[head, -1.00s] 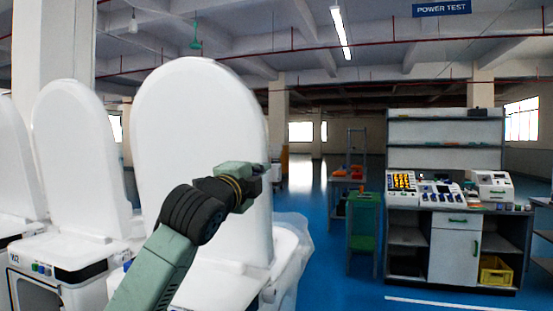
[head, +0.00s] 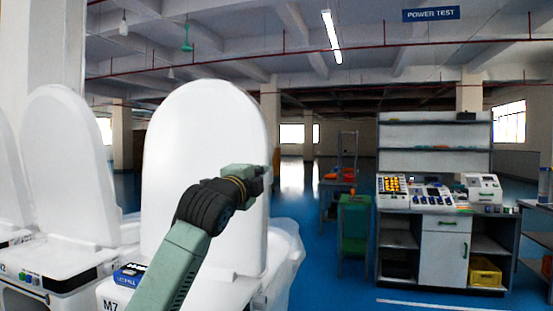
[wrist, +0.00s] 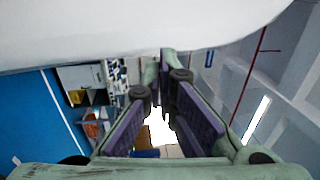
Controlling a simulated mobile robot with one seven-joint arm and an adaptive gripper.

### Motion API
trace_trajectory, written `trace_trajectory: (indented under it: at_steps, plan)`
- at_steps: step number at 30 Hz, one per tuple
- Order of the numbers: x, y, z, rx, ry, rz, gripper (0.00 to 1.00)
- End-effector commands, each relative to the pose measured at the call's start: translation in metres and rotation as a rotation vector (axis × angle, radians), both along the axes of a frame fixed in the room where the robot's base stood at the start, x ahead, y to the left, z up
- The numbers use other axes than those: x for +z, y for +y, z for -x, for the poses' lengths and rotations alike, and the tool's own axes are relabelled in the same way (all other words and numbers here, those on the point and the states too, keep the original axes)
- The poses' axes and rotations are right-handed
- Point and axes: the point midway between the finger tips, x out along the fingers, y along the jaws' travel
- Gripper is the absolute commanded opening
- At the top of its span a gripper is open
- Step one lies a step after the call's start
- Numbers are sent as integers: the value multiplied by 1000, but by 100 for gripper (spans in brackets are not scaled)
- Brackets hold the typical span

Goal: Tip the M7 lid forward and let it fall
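The M7 lid (head: 205,130) is a large white rounded panel standing upright on its toilet; the M7 label (head: 110,304) shows at lower left. My gripper (head: 262,178) is in front of the lid in the head view, overlapping its right edge at about mid-height. In the wrist view, a broad white surface, apparently the lid (wrist: 120,30), fills the top. My gripper's fingertips (wrist: 160,62) come together close below that surface, with nothing between them. I cannot tell whether the gripper touches the lid.
Another toilet with a raised white lid (head: 68,150) stands at left. A blue box (head: 130,275) sits beside the M7 label. Blue floor (head: 310,265) is open between.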

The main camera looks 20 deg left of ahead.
Motion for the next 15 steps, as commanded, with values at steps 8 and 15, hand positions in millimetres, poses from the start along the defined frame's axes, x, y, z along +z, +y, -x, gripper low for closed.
trace_trajectory:
  at_steps: [8,15]
  plan:
    - [-7,1,14,0,-3,0,0]
    - [-10,2,41,0,-1,0,0]
